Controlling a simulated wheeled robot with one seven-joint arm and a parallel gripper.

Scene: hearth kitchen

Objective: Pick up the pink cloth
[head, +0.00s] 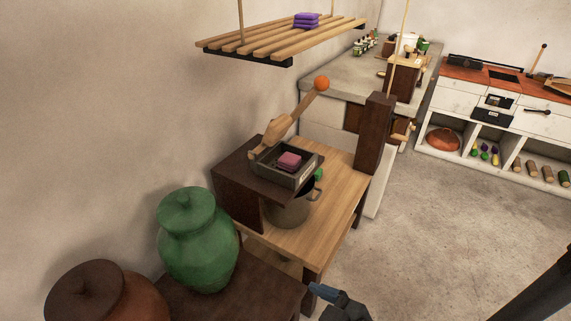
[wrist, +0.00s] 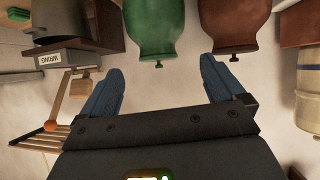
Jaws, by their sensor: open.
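The pink cloth (head: 290,161) is a small folded stack lying inside a dark open tray (head: 304,178). The tray sits on a dark brown raised block (head: 236,184) on the wooden table (head: 315,235). My gripper (wrist: 160,68) is open and empty in the wrist view, its two blue fingers wide apart. In the head view only a blue and dark part of it shows at the bottom edge, nearer than the table and well away from the cloth. The wrist view looks inverted; the labelled tray (wrist: 80,57) shows at its upper left, but the cloth cannot be made out there.
A green jar (head: 197,245) and a brown lidded pot (head: 90,292) stand at the lower left. A wooden arm with an orange ball (head: 321,83) rises behind the tray. A slatted shelf (head: 285,42) hangs above. Floor at right is clear.

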